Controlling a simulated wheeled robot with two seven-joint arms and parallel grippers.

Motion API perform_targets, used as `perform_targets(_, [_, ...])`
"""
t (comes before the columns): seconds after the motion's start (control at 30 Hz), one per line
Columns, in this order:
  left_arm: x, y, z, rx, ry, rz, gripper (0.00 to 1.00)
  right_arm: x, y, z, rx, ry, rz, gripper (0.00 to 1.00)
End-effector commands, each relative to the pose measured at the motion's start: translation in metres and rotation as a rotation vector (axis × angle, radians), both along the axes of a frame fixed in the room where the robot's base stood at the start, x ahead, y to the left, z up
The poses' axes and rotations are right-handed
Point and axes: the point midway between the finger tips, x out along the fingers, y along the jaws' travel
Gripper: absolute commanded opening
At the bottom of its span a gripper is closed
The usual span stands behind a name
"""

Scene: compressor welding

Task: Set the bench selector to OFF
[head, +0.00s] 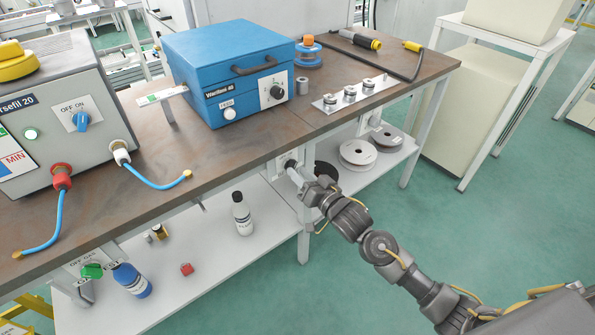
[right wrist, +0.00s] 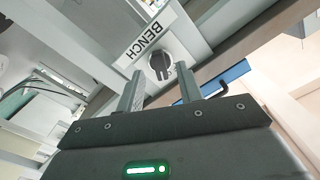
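The bench selector is a dark round knob with a raised grip on a light plate; it shows in the right wrist view (right wrist: 160,65), just beyond the fingers, beside a label reading BENCH (right wrist: 146,42). In the head view the selector (head: 290,164) sits on a plate under the bench's front edge. My right gripper (head: 301,181) is in front of it, partly hiding it. In the right wrist view the two fingers (right wrist: 158,85) are apart, with the knob between and past their tips. I cannot read any position marks at the knob. My left gripper is out of view.
A grey welder with a blue OFF/ON knob (head: 82,121) and a blue box (head: 227,70) stand on the brown bench top (head: 235,143). Bottles (head: 242,214) and wire spools (head: 361,154) are on the white lower shelf. A bench leg (head: 305,235) stands near my right gripper.

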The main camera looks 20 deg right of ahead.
Motion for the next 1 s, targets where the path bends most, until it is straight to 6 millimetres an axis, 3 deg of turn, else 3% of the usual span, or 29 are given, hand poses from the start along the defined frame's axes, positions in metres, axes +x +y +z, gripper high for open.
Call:
perform_targets(0.2, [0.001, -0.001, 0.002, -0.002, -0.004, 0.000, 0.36, 0.017, 0.007, 0.000, -0.001, 0.000, 0.000, 0.36])
perform_targets(0.5, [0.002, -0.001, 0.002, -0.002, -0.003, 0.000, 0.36, 0.019, 0.008, 0.000, 0.000, 0.001, 0.000, 0.36])
perform_targets(0.8, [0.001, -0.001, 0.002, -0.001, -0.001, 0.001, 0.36, 0.019, 0.007, -0.001, 0.000, 0.001, 0.000, 0.00])
perform_targets(1.0, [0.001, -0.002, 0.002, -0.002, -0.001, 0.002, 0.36, 0.019, 0.006, 0.000, -0.006, -0.001, -0.002, 0.00])
